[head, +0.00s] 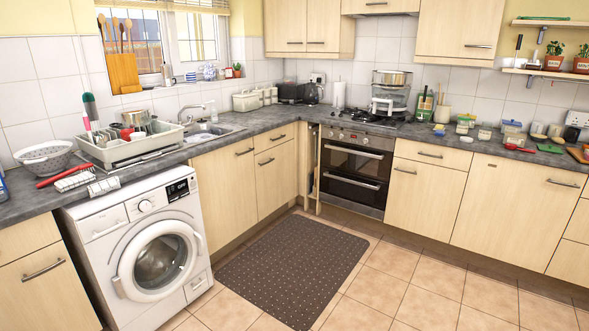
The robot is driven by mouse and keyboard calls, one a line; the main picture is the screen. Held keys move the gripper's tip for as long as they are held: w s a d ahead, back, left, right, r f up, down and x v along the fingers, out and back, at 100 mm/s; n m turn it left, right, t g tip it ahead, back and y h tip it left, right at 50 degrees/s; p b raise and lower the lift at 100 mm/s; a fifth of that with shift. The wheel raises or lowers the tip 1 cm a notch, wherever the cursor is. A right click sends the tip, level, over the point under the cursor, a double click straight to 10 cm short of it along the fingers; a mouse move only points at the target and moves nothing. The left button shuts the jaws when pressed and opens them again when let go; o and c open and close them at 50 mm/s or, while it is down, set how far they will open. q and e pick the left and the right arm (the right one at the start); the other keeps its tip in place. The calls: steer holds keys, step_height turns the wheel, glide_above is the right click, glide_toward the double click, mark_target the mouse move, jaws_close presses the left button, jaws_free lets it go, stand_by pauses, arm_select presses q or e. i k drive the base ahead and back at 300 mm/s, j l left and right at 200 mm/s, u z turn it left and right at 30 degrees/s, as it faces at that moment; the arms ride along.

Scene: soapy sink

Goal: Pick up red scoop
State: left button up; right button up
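A long red utensil (63,175), which looks like the red scoop, lies on the grey counter at the left in the head view. It lies between the colander and the dish rack, behind a striped cloth. Its exact shape is too small to tell. Another red item (125,133), partly hidden, stands among the dishes in the rack. Neither of my grippers is in view.
A speckled colander (45,160) and a striped cloth (75,181) are close to the red utensil. The white dish rack (135,154) stands to its right, before the sink (205,133). A washing machine (150,250) is under the counter. The dark mat (290,270) and tiled floor are clear.

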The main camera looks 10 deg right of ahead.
mark_target(510, 146)
steer(key=i+z, duration=0.65)
steer(key=i, duration=0.2)
steer(key=i+j+z, duration=0.2)
steer(key=i+z, duration=0.15)
steer(key=i+l+z, duration=0.2)
steer(key=i, duration=0.35)
steer(key=i+l+z, duration=0.15)
steer(key=i+l, duration=0.15)
steer(key=i, duration=0.3)
steer(key=i+l+z, duration=0.2)
steer(key=i, duration=0.55)
